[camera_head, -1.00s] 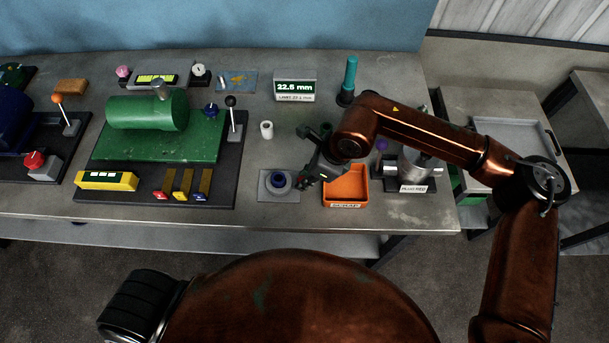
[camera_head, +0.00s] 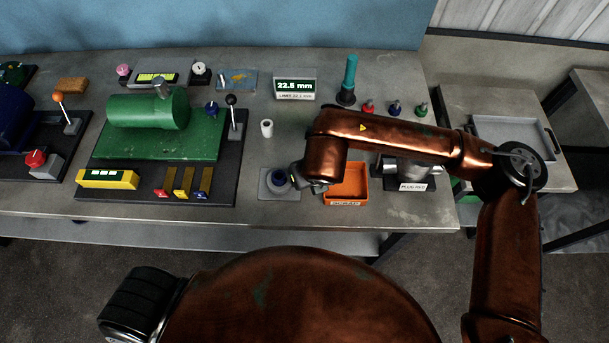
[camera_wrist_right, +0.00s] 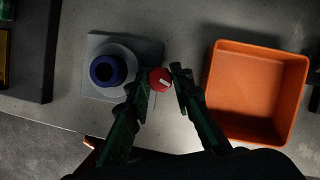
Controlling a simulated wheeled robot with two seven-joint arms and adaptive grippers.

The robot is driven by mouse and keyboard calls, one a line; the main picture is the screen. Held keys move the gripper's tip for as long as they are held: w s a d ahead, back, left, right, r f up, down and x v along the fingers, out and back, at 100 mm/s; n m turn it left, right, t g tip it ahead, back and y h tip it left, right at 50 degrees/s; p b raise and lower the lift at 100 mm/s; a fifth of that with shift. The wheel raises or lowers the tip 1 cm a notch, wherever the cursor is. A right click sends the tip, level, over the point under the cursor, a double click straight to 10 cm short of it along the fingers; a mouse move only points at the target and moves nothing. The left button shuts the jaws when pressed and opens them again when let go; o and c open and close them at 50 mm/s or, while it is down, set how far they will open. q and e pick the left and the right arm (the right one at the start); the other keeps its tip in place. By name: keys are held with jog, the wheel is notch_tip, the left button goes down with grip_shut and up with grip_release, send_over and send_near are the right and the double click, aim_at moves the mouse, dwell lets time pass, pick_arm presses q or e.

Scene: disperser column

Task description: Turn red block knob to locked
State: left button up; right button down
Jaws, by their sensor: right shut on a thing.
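In the right wrist view a round red knob (camera_wrist_right: 160,80) with a pale line on its top sits at the right edge of a grey block (camera_wrist_right: 112,62) that carries a dark blue ring (camera_wrist_right: 107,70). My right gripper (camera_wrist_right: 163,78) has its two fingers on either side of the red knob and is shut on it. In the head view my right arm hides the knob; the grey block (camera_head: 266,192) shows just left of my wrist. No lock marking is readable. Another red knob (camera_head: 35,159) sits on a grey box at the far left. My left gripper is not in view.
An orange scrap bin (camera_head: 347,183) stands just right of my right gripper. A white cylinder (camera_head: 266,128) stands behind the grey block. The green machine (camera_head: 150,111) with levers fills the bench to the left. Red, blue and green pegs (camera_head: 395,108) stand behind my arm.

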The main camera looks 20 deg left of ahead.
jog(key=shift+m+h, duration=0.3)
jog(key=shift+m, duration=0.5)
jog(key=c, duration=1.7)
grip_release()
jog(key=shift+r, duration=0.15)
jog(key=shift+v, duration=3.85)
jog(key=shift+s, duration=0.1)
